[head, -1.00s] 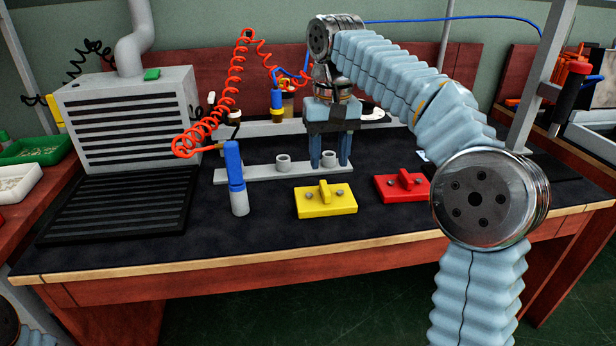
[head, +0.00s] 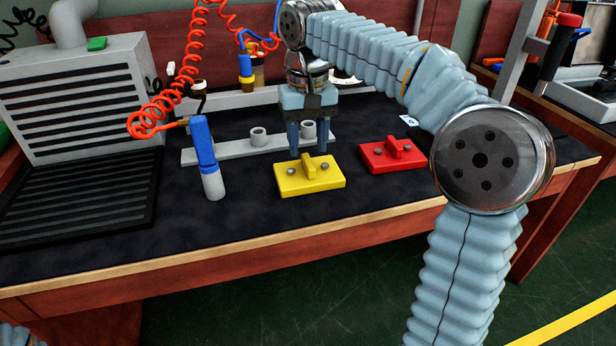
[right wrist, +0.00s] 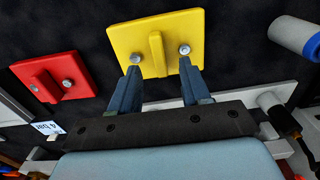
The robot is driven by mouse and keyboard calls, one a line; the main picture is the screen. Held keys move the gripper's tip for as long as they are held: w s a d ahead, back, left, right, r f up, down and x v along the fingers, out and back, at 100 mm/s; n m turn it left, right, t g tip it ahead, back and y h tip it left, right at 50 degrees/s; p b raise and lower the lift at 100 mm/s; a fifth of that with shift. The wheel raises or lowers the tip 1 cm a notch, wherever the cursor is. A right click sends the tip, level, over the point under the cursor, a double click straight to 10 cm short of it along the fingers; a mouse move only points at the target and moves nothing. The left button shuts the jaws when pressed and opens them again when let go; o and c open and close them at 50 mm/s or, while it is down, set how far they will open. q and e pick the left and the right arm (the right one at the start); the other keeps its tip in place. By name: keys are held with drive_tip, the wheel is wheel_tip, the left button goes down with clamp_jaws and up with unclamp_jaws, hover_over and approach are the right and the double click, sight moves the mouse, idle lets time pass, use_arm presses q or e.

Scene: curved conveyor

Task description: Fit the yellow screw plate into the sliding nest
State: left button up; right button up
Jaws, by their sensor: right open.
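The yellow screw plate (head: 311,178) lies flat on the dark bench mat. It has a raised yellow handle bar between two grey screws. My right gripper (head: 309,152) is open and points down just behind the plate. In the right wrist view, its two fingertips (right wrist: 158,65) sit apart on either side of the handle (right wrist: 157,52), near the screws; contact cannot be told. The plate (right wrist: 128,38) also shows there. A light grey rail with two round sockets (head: 218,150) lies behind the plate; I cannot tell whether it is the sliding nest. My left gripper is not in view.
A red screw plate (head: 392,154) lies right of the yellow one. A grey louvred box (head: 85,98) stands at far left. The mat in front is clear.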

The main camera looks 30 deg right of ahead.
sight(308, 161)
wheel_tip(308, 161, down, 4)
drive_tip(key=shift+r, duration=0.2)
drive_tip(key=shift+c, duration=0.5)
clamp_jaws()
